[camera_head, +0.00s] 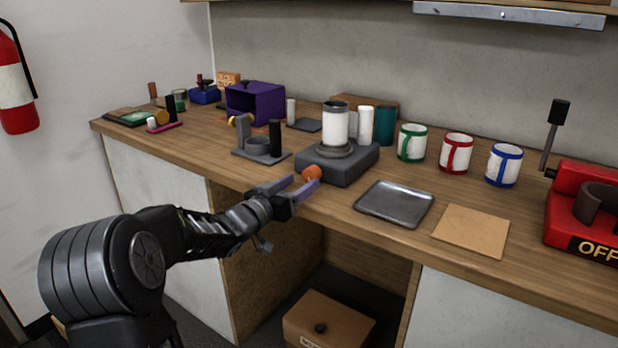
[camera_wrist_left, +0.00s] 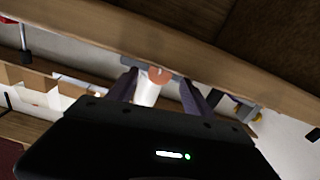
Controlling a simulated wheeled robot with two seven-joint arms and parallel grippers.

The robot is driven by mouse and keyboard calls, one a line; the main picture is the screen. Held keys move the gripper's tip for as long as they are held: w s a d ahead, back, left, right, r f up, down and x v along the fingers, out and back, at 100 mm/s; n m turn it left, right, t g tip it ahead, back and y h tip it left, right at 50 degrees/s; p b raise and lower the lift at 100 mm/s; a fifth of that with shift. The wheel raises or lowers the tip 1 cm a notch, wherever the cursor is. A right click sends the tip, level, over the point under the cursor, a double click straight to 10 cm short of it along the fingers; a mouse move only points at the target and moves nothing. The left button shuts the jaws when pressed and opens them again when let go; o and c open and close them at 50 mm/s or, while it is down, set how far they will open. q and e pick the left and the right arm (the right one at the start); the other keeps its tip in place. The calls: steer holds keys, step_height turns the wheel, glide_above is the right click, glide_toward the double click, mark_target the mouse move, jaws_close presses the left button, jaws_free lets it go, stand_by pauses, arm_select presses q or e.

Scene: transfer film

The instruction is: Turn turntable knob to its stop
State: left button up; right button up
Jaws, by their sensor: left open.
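The turntable (camera_head: 337,165) is a dark grey block on the counter, with a round plate on top. A white cylinder with a dark rim (camera_head: 335,125) stands upright on the plate. The orange knob (camera_head: 312,173) is on the turntable's front face. My left gripper (camera_head: 296,187) is open just in front of the knob, at the counter's front edge. In the left wrist view the knob (camera_wrist_left: 159,75) shows between the two fingers (camera_wrist_left: 160,88). I cannot tell whether either finger touches it. My right gripper is in neither view.
A grey metal tray (camera_head: 394,204) and a tan square (camera_head: 471,229) lie right of the turntable. Green, red and blue-handled mugs (camera_head: 456,153) stand behind them. A dark fixture with posts (camera_head: 262,154) stands left. A red lever machine (camera_head: 585,210) is at far right.

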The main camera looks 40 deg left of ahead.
mark_target(309, 177)
arm_select(q)
steer(key=shift+w, duration=2.35)
steer(key=shift+c, duration=0.2)
